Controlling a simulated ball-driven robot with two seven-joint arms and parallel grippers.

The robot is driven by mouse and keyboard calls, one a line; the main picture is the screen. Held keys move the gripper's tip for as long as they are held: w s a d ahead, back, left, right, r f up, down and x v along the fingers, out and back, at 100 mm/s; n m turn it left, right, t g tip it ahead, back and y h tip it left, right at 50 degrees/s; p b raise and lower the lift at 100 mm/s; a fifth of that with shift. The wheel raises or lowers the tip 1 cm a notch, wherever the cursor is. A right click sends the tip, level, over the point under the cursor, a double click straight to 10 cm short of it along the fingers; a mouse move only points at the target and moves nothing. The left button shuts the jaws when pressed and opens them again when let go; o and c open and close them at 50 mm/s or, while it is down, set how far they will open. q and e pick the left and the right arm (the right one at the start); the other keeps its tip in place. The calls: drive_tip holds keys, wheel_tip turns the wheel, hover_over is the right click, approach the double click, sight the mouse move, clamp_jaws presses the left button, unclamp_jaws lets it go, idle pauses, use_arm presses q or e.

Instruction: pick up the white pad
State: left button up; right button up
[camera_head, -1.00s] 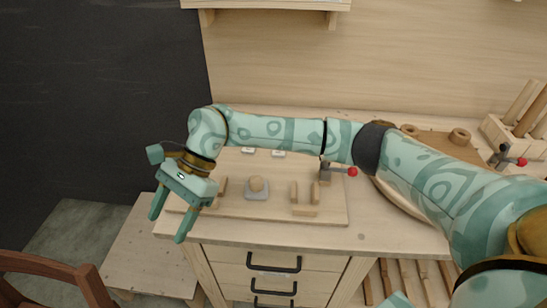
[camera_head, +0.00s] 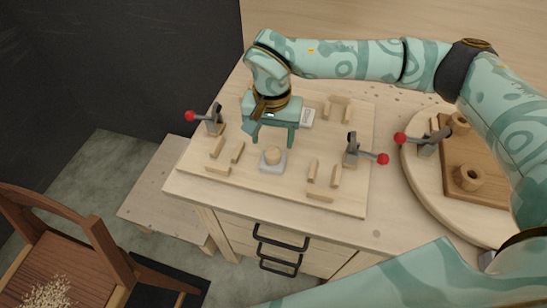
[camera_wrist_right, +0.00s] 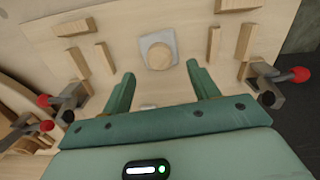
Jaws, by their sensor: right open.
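A pale grey-white square pad (camera_head: 283,167) with a round wooden knob on it lies on the wooden board; it also shows in the right wrist view (camera_wrist_right: 170,37). A small white flat piece (camera_head: 307,118) lies farther back, beside my right gripper; I cannot tell which of the two is the white pad. My right gripper (camera_head: 273,140) is open and points down, just behind the knobbed pad. In the right wrist view, the gap between its fingertips (camera_wrist_right: 160,72) is empty, with the knobbed pad beyond it. My left gripper is not in view.
Wooden blocks stand around the pad on the board (camera_head: 250,190). Red-knobbed clamps stand at the left (camera_head: 213,121) and right (camera_head: 352,150). A round wooden turntable (camera_head: 412,180) with a fixture is at the right. A chair (camera_head: 70,255) stands at lower left.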

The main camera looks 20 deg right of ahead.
sight(273, 151)
wheel_tip(273, 151, down, 6)
drive_tip(key=shift+d+f+b, duration=0.1)
drive_tip(key=shift+f+b, duration=0.05)
drive_tip(key=shift+b, duration=0.35)
drive_tip(key=shift+c, duration=0.3)
drive_tip(key=c, duration=1)
